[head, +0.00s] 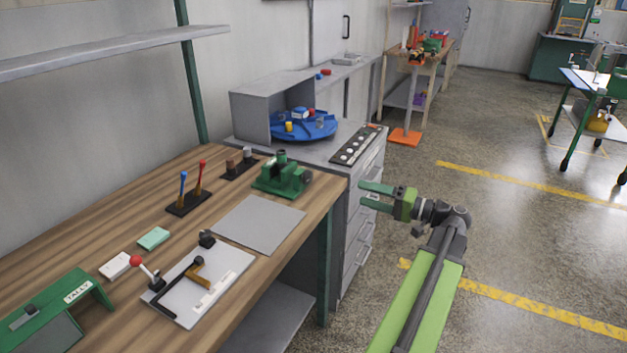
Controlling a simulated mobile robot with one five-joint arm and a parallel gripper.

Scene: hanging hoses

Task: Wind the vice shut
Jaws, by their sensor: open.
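A small green vice (281,176) stands on the wooden bench near its far right corner. A dark round part shows at its right side, and its jaws are too small to tell how wide they are apart. My gripper (361,194) is to the right of the vice, past the bench edge and in front of the grey drawer unit. Its two green fingers point left and are open with nothing between them. It does not touch the vice.
A grey mat (259,225) lies in front of the vice. A holder with red and blue handled tools (188,204) stands to its left. A white board with a lever (200,285) lies nearer. A blue turntable (303,128) sits behind on the drawer unit (365,185).

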